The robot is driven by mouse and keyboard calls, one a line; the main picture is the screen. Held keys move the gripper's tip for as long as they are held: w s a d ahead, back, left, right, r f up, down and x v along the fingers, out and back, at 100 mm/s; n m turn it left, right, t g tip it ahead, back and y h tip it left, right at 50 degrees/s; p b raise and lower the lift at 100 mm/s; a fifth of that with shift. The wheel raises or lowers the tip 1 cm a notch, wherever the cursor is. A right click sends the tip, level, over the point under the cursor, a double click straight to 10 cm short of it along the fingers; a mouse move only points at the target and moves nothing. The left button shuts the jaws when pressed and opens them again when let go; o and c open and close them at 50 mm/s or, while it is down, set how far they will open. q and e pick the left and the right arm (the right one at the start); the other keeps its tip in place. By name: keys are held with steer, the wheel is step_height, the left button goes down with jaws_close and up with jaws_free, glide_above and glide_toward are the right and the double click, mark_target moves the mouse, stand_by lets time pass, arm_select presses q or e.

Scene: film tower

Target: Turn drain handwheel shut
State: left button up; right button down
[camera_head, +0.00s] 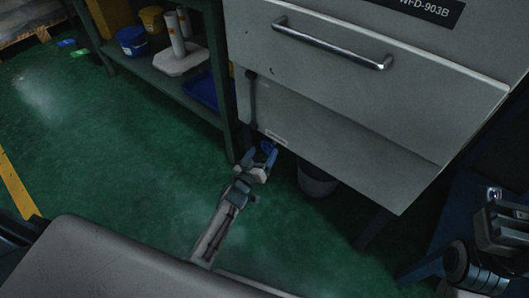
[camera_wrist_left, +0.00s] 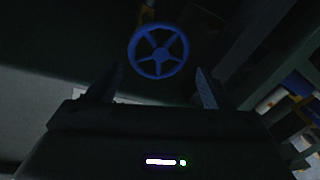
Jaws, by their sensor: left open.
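The blue drain handwheel (camera_head: 268,147) sits low under the front edge of the grey cabinet, partly hidden by my left gripper. In the left wrist view the handwheel (camera_wrist_left: 159,52) shows its full rim and spokes, facing me, beyond the fingertips. My left gripper (camera_head: 261,163) is open and empty, reaching toward the wheel from below in the picture. In the wrist view its fingers (camera_wrist_left: 155,85) stand apart, and the wheel lies between and beyond them; I see no contact. Parts of my right arm and gripper (camera_head: 497,226) show at the lower right; its jaws are unclear.
The grey cabinet (camera_head: 350,95) with a bar handle (camera_head: 330,47) overhangs the wheel. A grey bucket (camera_head: 317,180) stands under it. A shelf rack (camera_head: 165,85) with blue and yellow containers stands to the left. Green floor on the left is mostly clear.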

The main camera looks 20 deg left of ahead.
mark_target(269, 148)
arm_select(q)
steer(key=shift+w+d, duration=0.15)
steer(key=shift+w, duration=1)
steer(key=c, duration=0.7)
